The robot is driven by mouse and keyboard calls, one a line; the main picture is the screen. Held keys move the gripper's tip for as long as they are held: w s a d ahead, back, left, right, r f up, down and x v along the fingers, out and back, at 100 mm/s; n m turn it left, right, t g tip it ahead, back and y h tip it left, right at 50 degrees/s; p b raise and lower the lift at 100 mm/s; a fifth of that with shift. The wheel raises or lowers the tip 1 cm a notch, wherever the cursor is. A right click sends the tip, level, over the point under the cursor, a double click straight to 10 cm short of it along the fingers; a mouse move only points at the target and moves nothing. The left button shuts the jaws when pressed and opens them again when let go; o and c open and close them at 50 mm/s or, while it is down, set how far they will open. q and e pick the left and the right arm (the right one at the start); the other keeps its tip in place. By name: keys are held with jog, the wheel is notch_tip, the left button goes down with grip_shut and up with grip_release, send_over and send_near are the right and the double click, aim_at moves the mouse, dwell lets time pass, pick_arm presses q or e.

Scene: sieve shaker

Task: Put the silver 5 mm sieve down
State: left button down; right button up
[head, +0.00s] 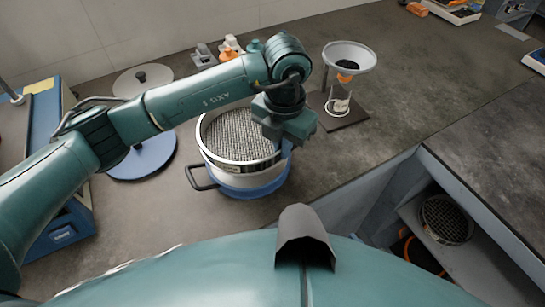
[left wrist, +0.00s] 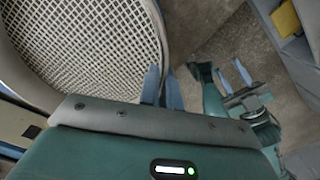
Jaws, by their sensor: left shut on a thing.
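The silver sieve (head: 222,150), with a pale wire mesh, is at the middle of the head view. It sits over, or directly above, a round blue-banded vessel (head: 256,187) with a dark side handle; whether they touch is unclear. My left gripper (head: 283,146) is shut on the sieve's right rim. In the left wrist view the mesh (left wrist: 85,45) fills the upper left, and the left fingers (left wrist: 161,88) straddle its rim. My right gripper (left wrist: 232,76) shows in the left wrist view, its blue fingers apart and empty. The size marking is unreadable.
A blue disc (head: 150,160) and a pale knobbed lid (head: 142,78) lie left of the sieve. A funnel on a stand (head: 349,57) is behind right. Another sieve (head: 446,219) sits in the lower right recess.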

pick_arm(q)
jog(key=shift+f, duration=2.75)
jog(key=shift+f, duration=0.1)
jog(key=shift+f, duration=0.15)
jog(key=c, duration=1.6)
grip_release()
notch_tip(320, 180, up, 12)
jog(key=shift+r+b, duration=0.25)
jog(key=shift+b, duration=0.35)
